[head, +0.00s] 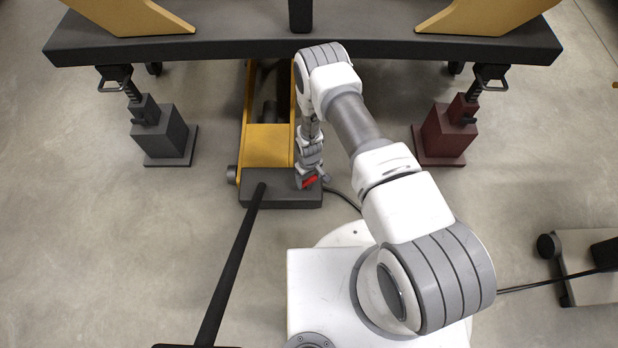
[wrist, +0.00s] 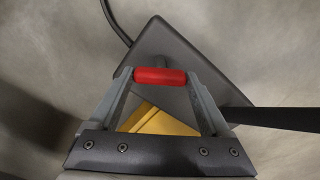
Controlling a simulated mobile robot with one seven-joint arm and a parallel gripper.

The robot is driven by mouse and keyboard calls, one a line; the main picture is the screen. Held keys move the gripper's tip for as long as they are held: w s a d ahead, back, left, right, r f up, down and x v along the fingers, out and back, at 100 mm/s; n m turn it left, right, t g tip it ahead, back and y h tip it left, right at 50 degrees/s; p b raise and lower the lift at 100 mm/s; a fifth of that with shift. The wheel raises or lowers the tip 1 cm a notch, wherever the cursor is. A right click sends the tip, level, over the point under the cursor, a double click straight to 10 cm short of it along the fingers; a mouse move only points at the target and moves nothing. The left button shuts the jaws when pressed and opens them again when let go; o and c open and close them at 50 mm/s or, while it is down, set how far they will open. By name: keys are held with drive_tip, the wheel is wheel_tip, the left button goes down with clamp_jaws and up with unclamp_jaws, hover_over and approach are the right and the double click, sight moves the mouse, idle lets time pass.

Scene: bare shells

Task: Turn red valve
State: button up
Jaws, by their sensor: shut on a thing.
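The red valve (head: 309,182) is a small red handle on the dark end block (head: 282,199) of a yellow jack, low near the floor. In the wrist view the red valve (wrist: 160,76) lies crosswise between my two fingertips, with a short dark stem behind it. My gripper (head: 307,178) reaches down to the block from above. In the wrist view my gripper (wrist: 160,80) is shut on the red valve, one finger at each end of it.
The yellow jack (head: 267,145) runs under a dark beam (head: 220,49). A long black handle (head: 232,262) rises from the block toward the front. A grey stand (head: 163,135) and a dark red stand (head: 446,136) flank it. A black cable curves right of the block.

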sight(309, 179)
drive_tip(key=n, duration=0.5)
drive_tip(key=shift+n, duration=0.3)
drive_tip(key=n, duration=0.5)
drive_tip(key=shift+n, duration=0.3)
drive_tip(key=o, duration=1.2)
wheel_tip(309, 179, up, 18)
drive_tip(key=p, duration=0.6)
drive_tip(key=shift+f+p, duration=0.25)
drive_tip(key=shift+p, duration=0.05)
drive_tip(key=shift+w, duration=0.1)
